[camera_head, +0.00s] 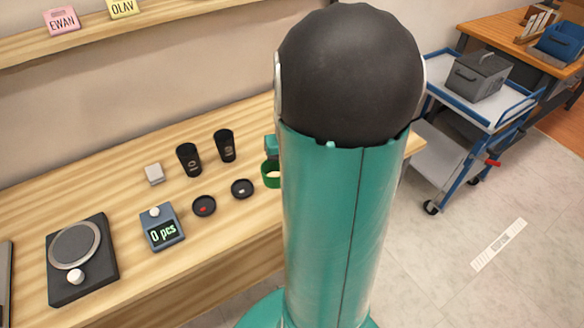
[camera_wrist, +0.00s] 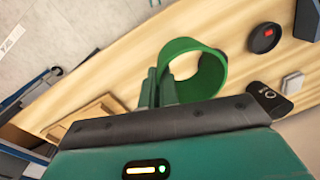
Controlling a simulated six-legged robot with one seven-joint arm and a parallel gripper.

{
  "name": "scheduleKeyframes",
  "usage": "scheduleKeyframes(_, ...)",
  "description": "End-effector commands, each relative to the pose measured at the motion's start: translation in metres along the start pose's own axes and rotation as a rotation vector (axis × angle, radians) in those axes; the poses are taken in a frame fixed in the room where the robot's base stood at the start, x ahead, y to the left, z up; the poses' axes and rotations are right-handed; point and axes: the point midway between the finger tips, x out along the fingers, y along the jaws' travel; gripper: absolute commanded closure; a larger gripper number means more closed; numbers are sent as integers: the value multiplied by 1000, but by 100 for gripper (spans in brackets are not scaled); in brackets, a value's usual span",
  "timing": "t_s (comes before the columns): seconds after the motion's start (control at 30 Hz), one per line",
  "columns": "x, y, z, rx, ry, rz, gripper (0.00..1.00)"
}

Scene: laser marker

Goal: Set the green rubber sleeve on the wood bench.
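The green rubber sleeve (camera_wrist: 212,74) is an open ring in the wrist view, seen over the wood bench (camera_wrist: 125,72). My gripper (camera_wrist: 158,86) has its two fingers close together on the near left wall of the sleeve, so it looks shut on it. In the head view the sleeve (camera_head: 271,181) shows just left of my arm, below my gripper (camera_head: 270,148). My arm hides part of the sleeve and of the bench (camera_head: 190,238) there. Any gap between sleeve and bench top is hard to judge.
Left of the sleeve stand two black cups (camera_head: 225,146), two round black dishes (camera_head: 204,206), a white block (camera_head: 154,174), a counter reading "0 pcs" (camera_head: 162,229) and a black device with a round plate (camera_head: 80,255). A blue cart (camera_head: 450,80) stands at right. Bare bench shows around the sleeve.

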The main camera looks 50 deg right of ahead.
Motion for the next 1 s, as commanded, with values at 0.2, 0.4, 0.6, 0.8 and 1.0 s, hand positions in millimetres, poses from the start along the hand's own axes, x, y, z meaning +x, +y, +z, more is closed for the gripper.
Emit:
scheduleKeyframes(0.2, 20, 20, -41, 1, -4, -2, 100)
scheduleKeyframes(0.4, 46, 38, -74, 1, -4, -2, 100)
scheduleKeyframes(0.6, 73, 51, -97, 2, -2, -1, 100)
scheduleKeyframes(0.8, 84, 57, -106, 3, -2, 0, 100)
scheduleKeyframes(1.0, 111, 60, -107, 2, -3, 0, 100)
